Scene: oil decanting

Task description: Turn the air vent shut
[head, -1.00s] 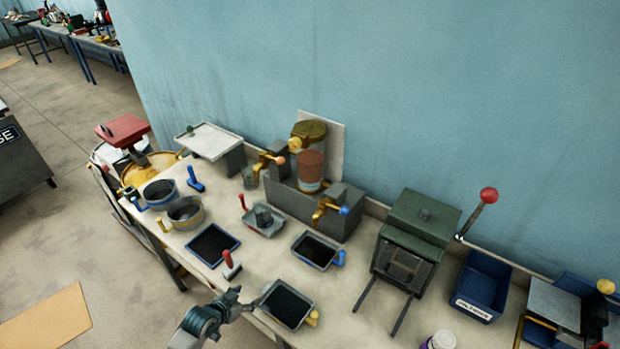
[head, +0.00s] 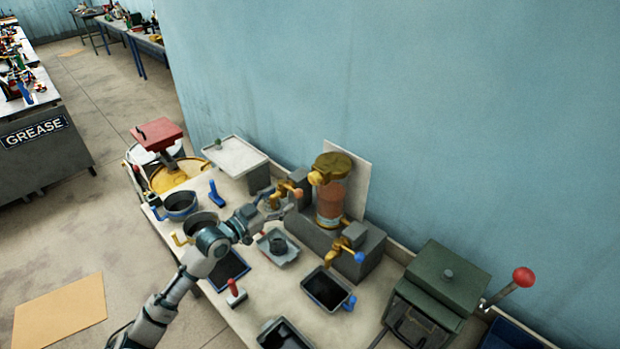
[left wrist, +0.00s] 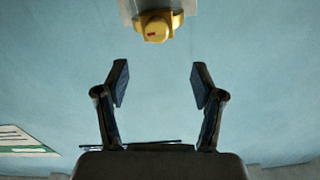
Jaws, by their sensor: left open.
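The brass-yellow fitting with a round cap (head: 332,166) sits on top of the reddish-brown cylinder (head: 331,198) in front of a pale panel. I take this fitting to hold the air vent. In the left wrist view a yellow knob with a small red mark (left wrist: 155,28) shows ahead of the fingers, apart from them. My left gripper (head: 276,204) is open and empty, left of the cylinder and near the orange-tipped tap (head: 297,192); I cannot tell whether it touches the tap. In the left wrist view its two fingers (left wrist: 158,85) stand wide apart. My right gripper is not in view.
A blue-tipped tap (head: 357,256) juts from the grey base block (head: 372,250). Small trays, including a black one (head: 327,288), and cups crowd the bench. A green box (head: 450,278) with a red-knobbed lever stands at right. The blue wall is close behind.

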